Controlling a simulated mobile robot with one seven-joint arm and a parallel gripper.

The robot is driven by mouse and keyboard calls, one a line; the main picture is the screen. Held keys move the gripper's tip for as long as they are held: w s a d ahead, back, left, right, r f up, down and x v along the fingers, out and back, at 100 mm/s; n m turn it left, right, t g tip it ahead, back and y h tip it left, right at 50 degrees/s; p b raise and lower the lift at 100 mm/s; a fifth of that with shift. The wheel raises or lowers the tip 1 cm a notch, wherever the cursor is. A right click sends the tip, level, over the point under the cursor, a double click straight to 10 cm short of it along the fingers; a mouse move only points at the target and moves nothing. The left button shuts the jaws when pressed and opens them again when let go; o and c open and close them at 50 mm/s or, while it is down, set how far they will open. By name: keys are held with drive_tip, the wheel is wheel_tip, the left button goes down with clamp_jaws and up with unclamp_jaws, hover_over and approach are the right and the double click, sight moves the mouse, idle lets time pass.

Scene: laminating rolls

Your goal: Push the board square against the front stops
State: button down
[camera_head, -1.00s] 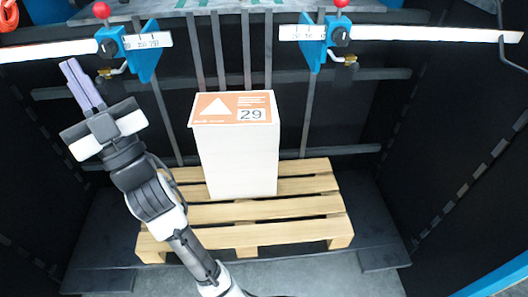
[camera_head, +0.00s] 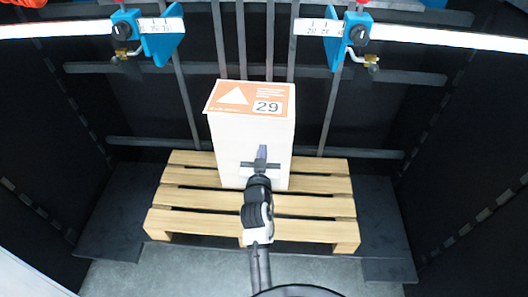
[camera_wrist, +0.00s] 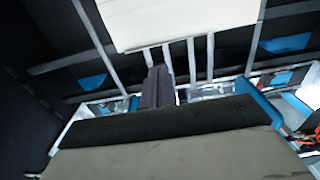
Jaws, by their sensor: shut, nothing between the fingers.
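The board, a tall white stack with an orange label marked 29 on top (camera_head: 250,98), stands upright on a wooden pallet. Its pale side also shows at the top of the wrist view (camera_wrist: 180,20). My gripper (camera_head: 262,152) is in front of the stack's near face, fingers together and empty; whether it touches the face I cannot tell. The fingers also show in the wrist view (camera_wrist: 156,88). Two blue stops, left (camera_head: 160,45) and right (camera_head: 335,38), sit on white scaled rails beyond the stack, one to each side.
Dark upright bars (camera_head: 228,40) stand behind the stack. Dark walls close in on the left and right. There is free room on both sides of the stack.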

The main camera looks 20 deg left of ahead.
drive_tip(key=b+x, duration=0.1)
drive_tip(key=x, duration=0.8)
drive_tip(key=shift+w+a, duration=0.15)
drive_tip(key=shift+w, duration=0.2)
drive_tip(key=shift+x, duration=0.9)
drive_tip(key=shift+b, duration=0.3)
drive_tip(key=shift+w+a, duration=0.15)
drive_tip(key=shift+w, duration=0.35)
approach(266, 118)
drive_tip(key=shift+w+a+f, duration=0.15)
drive_tip(key=shift+w+a, duration=0.05)
drive_tip(key=shift+w, duration=0.05)
